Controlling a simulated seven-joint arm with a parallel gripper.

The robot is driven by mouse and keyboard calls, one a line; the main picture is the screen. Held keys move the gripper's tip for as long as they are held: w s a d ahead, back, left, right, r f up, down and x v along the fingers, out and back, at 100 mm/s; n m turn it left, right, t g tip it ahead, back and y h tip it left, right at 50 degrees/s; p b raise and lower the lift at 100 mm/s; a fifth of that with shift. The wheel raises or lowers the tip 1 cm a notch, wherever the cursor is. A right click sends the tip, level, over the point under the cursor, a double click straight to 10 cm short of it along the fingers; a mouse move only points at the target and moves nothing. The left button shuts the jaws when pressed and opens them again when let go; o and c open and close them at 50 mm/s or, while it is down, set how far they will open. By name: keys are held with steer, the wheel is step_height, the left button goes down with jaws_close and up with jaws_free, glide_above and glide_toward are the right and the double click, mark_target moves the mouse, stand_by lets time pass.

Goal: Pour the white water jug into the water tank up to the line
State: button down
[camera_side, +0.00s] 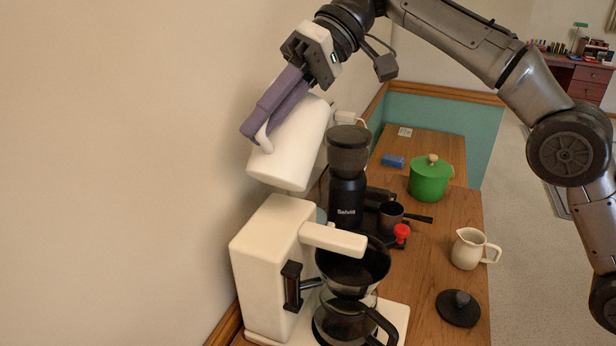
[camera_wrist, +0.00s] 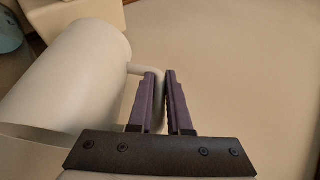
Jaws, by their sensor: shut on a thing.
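My gripper (camera_side: 257,132) is shut on the handle of the white water jug (camera_side: 300,145). The jug hangs in the air, tilted, with its lower end just above and behind the top of the white coffee maker (camera_side: 268,262). In the wrist view my fingers (camera_wrist: 160,75) close around the handle, and the jug (camera_wrist: 70,80) fills the left side. The coffee maker's tall white body stands on the counter. I cannot make out the water tank's opening, its line or any water. No stream shows.
A black filter basket (camera_side: 352,266) and glass carafe (camera_side: 345,318) sit at the coffee maker's front. A black grinder (camera_side: 347,180) stands close behind. A green pot (camera_side: 430,178), cream pitcher (camera_side: 468,249) and black lid (camera_side: 458,310) are on the wooden counter (camera_side: 455,215). A wall rises at left.

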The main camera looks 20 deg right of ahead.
steer(key=shift+w+d+r+g+y, duration=0.3)
steer(key=shift+r+g+y, duration=0.1)
steer(key=shift+y, duration=0.1)
steer(key=shift+w+d, duration=0.1)
steer(key=shift+d, duration=0.05)
